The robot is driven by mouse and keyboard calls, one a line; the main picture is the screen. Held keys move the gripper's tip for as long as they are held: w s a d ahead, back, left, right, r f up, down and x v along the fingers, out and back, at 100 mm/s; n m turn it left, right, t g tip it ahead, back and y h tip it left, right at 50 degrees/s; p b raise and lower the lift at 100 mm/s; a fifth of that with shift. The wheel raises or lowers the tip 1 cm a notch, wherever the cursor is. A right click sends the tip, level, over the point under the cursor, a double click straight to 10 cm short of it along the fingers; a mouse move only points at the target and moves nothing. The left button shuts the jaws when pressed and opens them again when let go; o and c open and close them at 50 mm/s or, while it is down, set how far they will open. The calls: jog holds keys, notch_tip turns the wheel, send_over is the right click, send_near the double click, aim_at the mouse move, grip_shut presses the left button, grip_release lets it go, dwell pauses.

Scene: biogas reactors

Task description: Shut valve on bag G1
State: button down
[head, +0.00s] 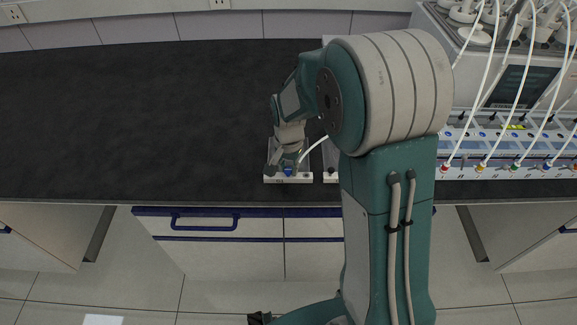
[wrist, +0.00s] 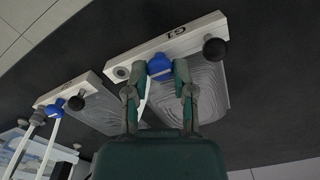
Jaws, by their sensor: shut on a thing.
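A second bag's white bar (wrist: 52,94) with a blue valve (wrist: 57,107) lies close beside G1. The reactor unit (head: 515,80) with several white tubes stands at the right. The black bench top (head: 130,110) is clear to the left.

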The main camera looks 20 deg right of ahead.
aim_at(287, 169)
jog(key=shift+c, duration=2.3)
grip_release()
jog(key=shift+a, duration=0.1)
notch_tip(287, 169, up, 12)
